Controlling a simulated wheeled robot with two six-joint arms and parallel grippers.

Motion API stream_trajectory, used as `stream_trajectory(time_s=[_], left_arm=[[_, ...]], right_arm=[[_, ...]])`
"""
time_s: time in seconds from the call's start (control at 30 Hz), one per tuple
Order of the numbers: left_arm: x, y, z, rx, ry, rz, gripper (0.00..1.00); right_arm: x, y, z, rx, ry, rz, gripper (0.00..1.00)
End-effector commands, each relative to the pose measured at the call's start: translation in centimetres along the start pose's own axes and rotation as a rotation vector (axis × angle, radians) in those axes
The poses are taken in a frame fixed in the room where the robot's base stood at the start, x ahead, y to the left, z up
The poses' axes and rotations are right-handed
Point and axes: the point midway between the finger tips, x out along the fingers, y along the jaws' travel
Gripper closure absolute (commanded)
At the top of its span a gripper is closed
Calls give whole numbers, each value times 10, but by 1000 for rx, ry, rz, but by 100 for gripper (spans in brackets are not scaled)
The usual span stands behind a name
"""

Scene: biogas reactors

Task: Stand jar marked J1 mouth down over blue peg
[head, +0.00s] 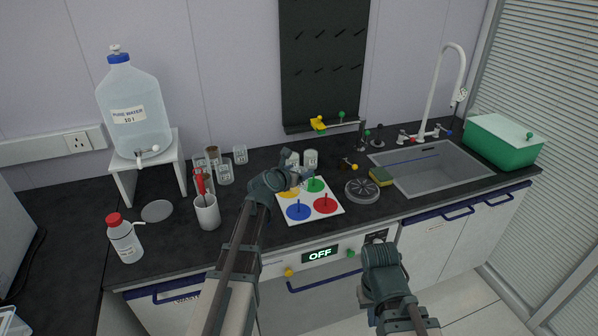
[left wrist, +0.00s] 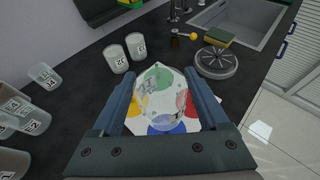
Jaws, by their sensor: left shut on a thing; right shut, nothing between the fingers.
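My left gripper (head: 299,179) is shut on a clear glass jar (left wrist: 160,95), held between its fingers above the white peg board (head: 334,213). The board carries blue, yellow, green and red discs with pegs. The blue peg (head: 298,206) stands on the blue disc at the front left. In the left wrist view the blue disc (left wrist: 164,129) shows partly, behind and below the jar; its peg is not clear there. The jar's mouth direction is hard to tell. My right gripper (head: 378,244) is shut and empty in front of the counter.
Two labelled jars (left wrist: 116,59) stand behind the board, and several more (head: 225,172) stand at the left. A cup with red-handled tools (head: 208,214) stands left of my arm. A round grey rack (head: 361,191), a sponge (head: 381,176) and the sink lie right.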

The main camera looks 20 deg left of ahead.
Motion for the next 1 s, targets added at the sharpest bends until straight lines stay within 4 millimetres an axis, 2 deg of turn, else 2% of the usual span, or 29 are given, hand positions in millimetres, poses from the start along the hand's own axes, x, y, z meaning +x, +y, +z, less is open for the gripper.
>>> stream_trajectory(time_s=[0.27,1.0], left_arm=[[6,0,-15,0,0,0,83],[33,0,-80,0,0,0,83]], right_arm=[[16,-2,-1,0,0,0,100],[86,-8,-5,0,0,0,100]])
